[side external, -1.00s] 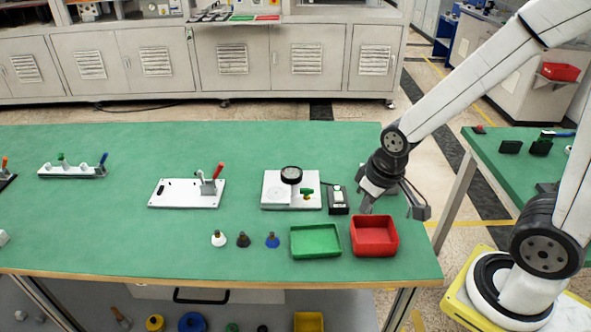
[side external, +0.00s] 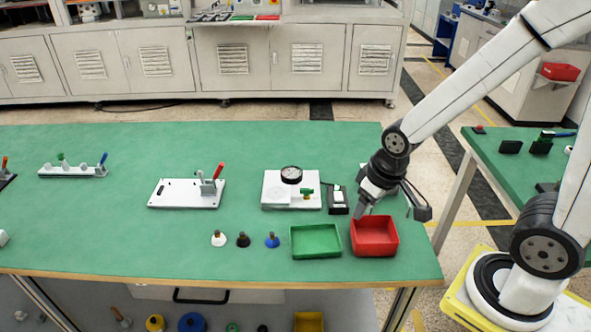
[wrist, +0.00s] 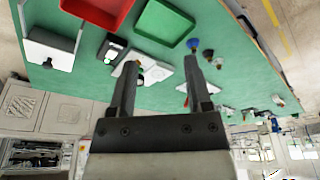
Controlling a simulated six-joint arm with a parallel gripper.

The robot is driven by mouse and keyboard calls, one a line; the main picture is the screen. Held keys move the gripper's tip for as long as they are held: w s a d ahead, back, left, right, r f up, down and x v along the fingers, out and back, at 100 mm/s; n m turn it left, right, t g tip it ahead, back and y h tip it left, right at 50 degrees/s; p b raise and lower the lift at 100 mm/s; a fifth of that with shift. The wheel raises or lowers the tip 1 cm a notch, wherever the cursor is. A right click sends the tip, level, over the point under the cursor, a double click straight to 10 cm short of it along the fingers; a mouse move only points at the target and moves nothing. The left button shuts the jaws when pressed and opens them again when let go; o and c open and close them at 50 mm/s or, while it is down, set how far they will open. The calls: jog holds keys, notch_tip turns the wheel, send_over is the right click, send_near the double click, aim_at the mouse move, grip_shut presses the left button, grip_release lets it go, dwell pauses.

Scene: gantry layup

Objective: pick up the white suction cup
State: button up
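The white suction cup (side external: 218,239) stands on the green table at the left end of a short row, with a black cup (side external: 243,240) and a blue cup (side external: 272,240) to its right. My gripper (side external: 385,212) is above the table's right side, just behind and over the red tray, well to the right of the white cup. In the wrist view my gripper (wrist: 158,88) has its two fingers wide apart with nothing between them at the tips. The white cup is hard to make out in the wrist view; the blue cup (wrist: 192,45) shows there.
A green tray (side external: 316,253) and a red tray (side external: 374,250) stand right of the cups. Behind them are a white plate with a gauge (side external: 292,204) and a small black box (side external: 337,209). A white clamp plate (side external: 186,201) is farther left. The table around the cups' left is clear.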

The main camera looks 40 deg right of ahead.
dwell(0.3)
jog(key=m+g+y, duration=0.2)
jog(key=m+y, duration=1)
jog(key=m, duration=0.5)
send_near(217, 232)
jog(key=shift+s+a+f, duration=0.25)
jog(key=shift+a+f, duration=0.15)
jog(key=shift+f, duration=0.1)
jog(key=shift+w+a+f+m+y, duration=0.3)
jog(key=shift+w+f+m+y, duration=0.2)
jog(key=shift+f+m+y, duration=0.25)
jog(key=shift+x, duration=3.9)
jog(key=shift+s, duration=0.15)
